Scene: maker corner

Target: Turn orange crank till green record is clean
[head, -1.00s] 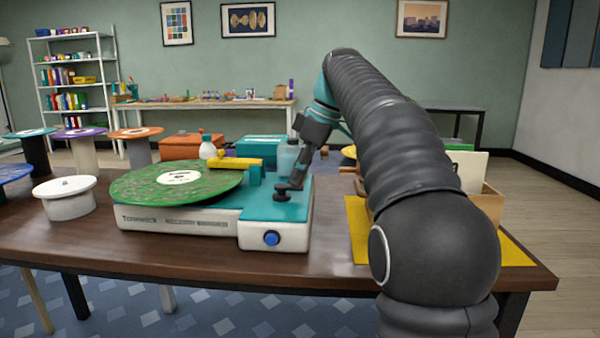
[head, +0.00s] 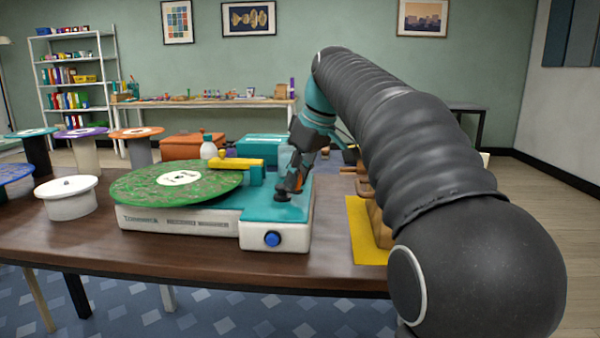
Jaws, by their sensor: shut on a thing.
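The green record (head: 178,182) lies flat on the turntable of the record cleaner (head: 175,220), its surface speckled with brownish marks around a white label. The orange crank (head: 292,182) shows only as a small orange patch at my gripper, over the teal top on the right of the machine. My gripper (head: 287,190) is shut on the crank, and its fingers hide most of it. A yellow arm (head: 236,162) on a teal post reaches over the record's back edge. A blue button (head: 272,239) is on the machine's front.
A white round pot (head: 68,198) and several stands with coloured discs (head: 135,133) are to the left. An orange box (head: 192,146) and a spray bottle (head: 208,147) stand behind the machine. A yellow mat (head: 362,235) lies to the right, partly behind my arm.

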